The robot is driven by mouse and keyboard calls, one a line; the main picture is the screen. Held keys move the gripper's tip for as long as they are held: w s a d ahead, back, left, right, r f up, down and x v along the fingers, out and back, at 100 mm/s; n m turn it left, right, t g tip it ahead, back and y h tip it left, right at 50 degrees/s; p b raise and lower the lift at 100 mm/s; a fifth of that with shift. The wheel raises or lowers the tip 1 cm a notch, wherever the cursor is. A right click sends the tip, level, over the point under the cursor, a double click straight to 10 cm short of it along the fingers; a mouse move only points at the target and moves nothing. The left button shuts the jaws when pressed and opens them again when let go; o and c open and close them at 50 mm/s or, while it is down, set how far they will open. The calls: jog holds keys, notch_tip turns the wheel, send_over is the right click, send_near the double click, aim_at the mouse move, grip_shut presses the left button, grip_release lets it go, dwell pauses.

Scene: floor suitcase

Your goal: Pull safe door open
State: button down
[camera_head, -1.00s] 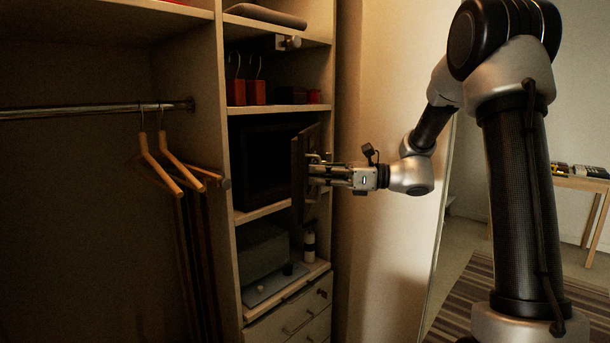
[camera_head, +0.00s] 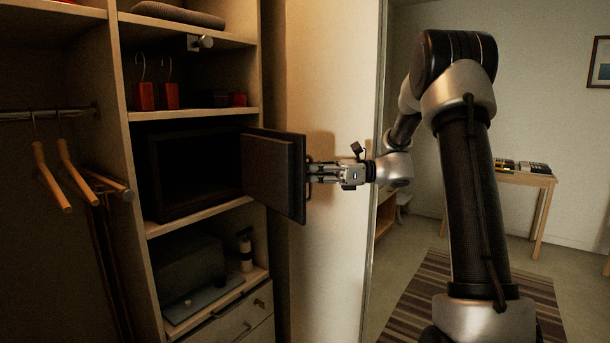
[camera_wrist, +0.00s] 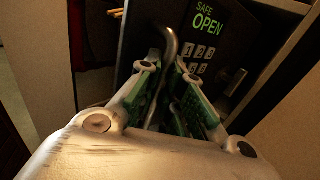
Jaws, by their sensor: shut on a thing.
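The dark safe (camera_head: 192,172) sits on a shelf of the wardrobe. Its door (camera_head: 273,172) is swung wide open to the right, and the dark inside of the safe shows. My gripper (camera_head: 312,172) is at the outer face of the door, near its free edge. In the wrist view the door front (camera_wrist: 232,50) has a green "SAFE OPEN" display and a number keypad. A curved metal handle (camera_wrist: 171,48) runs down between the fingers of my gripper (camera_wrist: 168,75), which are shut on it. The lower end of the handle is hidden between the fingers.
Wooden hangers (camera_head: 62,170) hang from a rail at the left. Red items (camera_head: 157,96) stand on the shelf above the safe, and a grey box (camera_head: 190,270) stands below it. A wooden table (camera_head: 525,180) and striped rug (camera_head: 420,300) are at the right.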

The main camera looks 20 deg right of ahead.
jog(key=shift+w+d+g, duration=0.3)
jog(key=shift+d, duration=0.2)
jog(key=c, duration=1.5)
grip_release()
jog(key=shift+c, duration=0.2)
jog(key=shift+d, duration=0.1)
jog(key=v, duration=1.2)
jog(key=shift+f, duration=0.15)
